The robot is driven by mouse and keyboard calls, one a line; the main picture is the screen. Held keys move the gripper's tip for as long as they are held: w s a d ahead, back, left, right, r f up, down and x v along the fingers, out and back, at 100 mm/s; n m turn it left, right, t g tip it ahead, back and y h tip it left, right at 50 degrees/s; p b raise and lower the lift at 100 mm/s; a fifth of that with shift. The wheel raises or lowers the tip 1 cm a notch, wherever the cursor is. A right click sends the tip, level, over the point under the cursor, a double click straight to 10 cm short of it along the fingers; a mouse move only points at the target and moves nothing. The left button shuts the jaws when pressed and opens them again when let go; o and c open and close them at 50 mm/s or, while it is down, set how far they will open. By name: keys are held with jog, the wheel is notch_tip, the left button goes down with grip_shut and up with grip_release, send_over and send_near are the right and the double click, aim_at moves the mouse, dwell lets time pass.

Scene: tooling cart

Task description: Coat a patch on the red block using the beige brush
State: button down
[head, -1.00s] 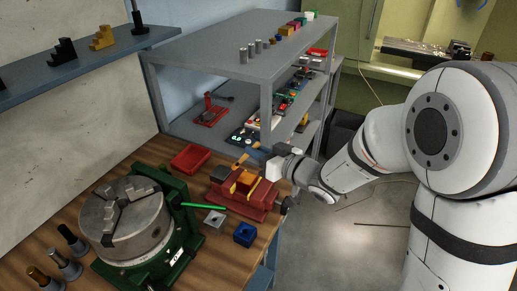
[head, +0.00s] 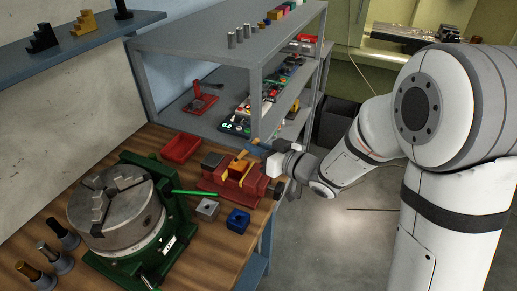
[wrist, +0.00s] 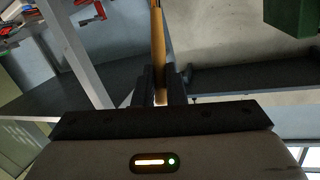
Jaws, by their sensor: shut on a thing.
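My gripper (wrist: 160,88) is shut on the beige brush, whose tan handle (wrist: 158,40) stands between the dark fingers in the wrist view. In the head view my gripper (head: 262,147) is just above and behind the right part of a red vise (head: 254,186). A tan end (head: 242,156) of what looks like the brush points left over the vise. A yellow-orange piece (head: 237,168) sits between the vise jaws. I cannot tell a separate red block from the red vise, nor whether the brush touches anything.
A green chuck fixture (head: 175,228) stands left on the wooden bench, with a green stick (head: 194,193) beside it. A grey shelf unit (head: 190,42) stands behind.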

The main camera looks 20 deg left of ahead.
jog(key=shift+a, duration=0.85)
jog(key=shift+a+r+p, duration=0.2)
jog(key=shift+r+p, duration=0.1)
jog(key=shift+r, duration=0.3)
jog(key=shift+a+r+p, duration=0.15)
jog(key=shift+r+p, duration=0.1)
jog(key=shift+r, duration=0.35)
notch_tip(320, 180, up, 3)
jog(key=shift+f+p, duration=0.1)
jog(key=shift+p, duration=0.95)
jog(key=shift+d+r+p, duration=0.1)
jog(key=shift+r+p, duration=0.9)
jog(key=shift+r, duration=0.45)
